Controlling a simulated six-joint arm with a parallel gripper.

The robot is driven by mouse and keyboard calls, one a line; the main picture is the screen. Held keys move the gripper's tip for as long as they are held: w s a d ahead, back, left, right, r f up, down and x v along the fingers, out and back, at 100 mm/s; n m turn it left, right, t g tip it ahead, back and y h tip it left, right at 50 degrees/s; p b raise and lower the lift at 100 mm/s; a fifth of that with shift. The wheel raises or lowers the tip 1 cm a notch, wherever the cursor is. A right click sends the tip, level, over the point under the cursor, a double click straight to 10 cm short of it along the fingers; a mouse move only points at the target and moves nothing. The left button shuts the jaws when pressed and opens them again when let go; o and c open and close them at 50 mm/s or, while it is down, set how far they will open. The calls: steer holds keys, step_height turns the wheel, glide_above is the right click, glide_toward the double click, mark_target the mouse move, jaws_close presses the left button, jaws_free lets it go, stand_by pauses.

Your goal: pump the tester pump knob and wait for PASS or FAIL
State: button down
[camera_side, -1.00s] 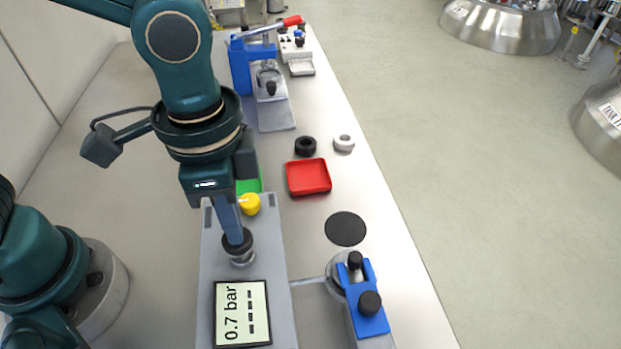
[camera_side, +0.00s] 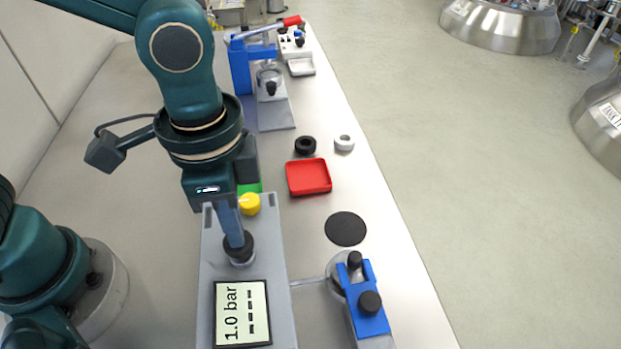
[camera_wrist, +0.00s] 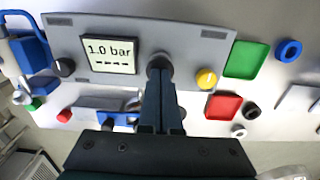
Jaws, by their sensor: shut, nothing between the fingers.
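The grey tester (camera_side: 220,262) stands on the bench with its display (camera_side: 241,313) reading "1.0 bar" above a row of dashes; no PASS or FAIL shows. The display is also readable in the wrist view (camera_wrist: 109,54). The black pump knob (camera_side: 239,250) sits low on its metal collar. My gripper (camera_side: 240,240) is shut and empty, its fingertips down on top of the knob. In the wrist view the fingers (camera_wrist: 159,80) partly cover the knob (camera_wrist: 159,63). A yellow knob (camera_side: 249,204) is on the tester behind my fingers.
A blue clamp fixture (camera_side: 367,300) is joined to the tester by a thin tube. A red tray (camera_side: 308,177), a green tray (camera_wrist: 246,59), a black ring (camera_side: 305,145), a white ring (camera_side: 344,143) and a black disc (camera_side: 346,229) lie nearby. A blue press (camera_side: 241,68) stands farther back.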

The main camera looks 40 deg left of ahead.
steer(key=shift+r, duration=1.7)
steer(key=shift+f, duration=0.2)
steer(key=shift+f, duration=2.05)
steer(key=shift+r, duration=2.25)
steer(key=shift+f, duration=0.1)
steer(key=shift+f, duration=0.35)
steer(key=shift+f, duration=0.35)
